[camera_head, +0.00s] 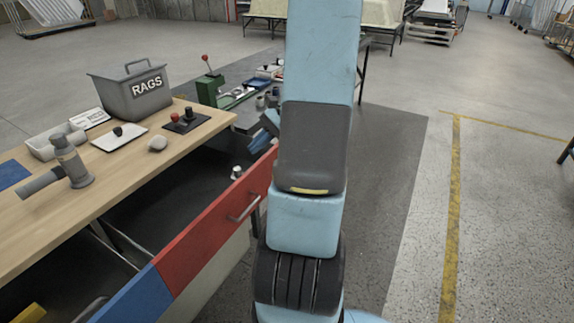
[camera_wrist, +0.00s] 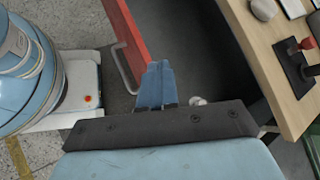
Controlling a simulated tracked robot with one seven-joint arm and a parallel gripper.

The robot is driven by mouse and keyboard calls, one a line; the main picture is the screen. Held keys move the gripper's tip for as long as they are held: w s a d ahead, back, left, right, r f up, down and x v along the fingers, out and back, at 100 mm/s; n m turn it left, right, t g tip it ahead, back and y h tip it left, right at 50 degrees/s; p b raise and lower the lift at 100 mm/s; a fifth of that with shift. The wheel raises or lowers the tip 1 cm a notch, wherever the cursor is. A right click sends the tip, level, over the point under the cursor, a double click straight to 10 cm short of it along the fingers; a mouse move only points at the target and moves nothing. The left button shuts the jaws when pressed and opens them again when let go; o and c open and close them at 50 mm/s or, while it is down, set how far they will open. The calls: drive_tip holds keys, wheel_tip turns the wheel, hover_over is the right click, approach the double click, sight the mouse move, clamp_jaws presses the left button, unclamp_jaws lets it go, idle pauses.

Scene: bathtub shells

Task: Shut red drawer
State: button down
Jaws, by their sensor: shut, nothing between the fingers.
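The red drawer (camera_head: 205,245) stands pulled out from the workbench, with a wide dark opening between its front and the bench top. Its metal handle (camera_head: 243,207) is on the outer face. In the wrist view the red front (camera_wrist: 127,28) and the handle (camera_wrist: 124,72) lie left of and beyond my fingers. My gripper (camera_wrist: 158,66) is shut and empty, its blue fingertips beside the near end of the red front. I cannot tell whether they touch it. In the head view my arm hides part of my gripper.
A blue drawer front (camera_head: 135,300) adjoins the red one. The wooden bench top (camera_head: 110,190) holds a grey RAGS bin (camera_head: 133,92), a joystick box (camera_head: 186,122) and other items. A small white-topped object (camera_wrist: 197,101) is near my fingers.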

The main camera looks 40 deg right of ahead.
drive_tip(key=s+d+f+m+t+h, duration=0.2)
drive_tip(key=s+d+f+m+t, duration=0.2)
drive_tip(key=d+f+m+t, duration=0.55)
drive_tip(key=s+d+f+m+t+h, duration=0.2)
drive_tip(key=s+d+f+m+t, duration=0.2)
drive_tip(key=d+f+m, duration=0.6)
drive_tip(key=w+a+n, duration=0.2)
drive_tip(key=w+n, duration=0.1)
drive_tip(key=w, duration=1)
drive_tip(key=shift+r, duration=0.3)
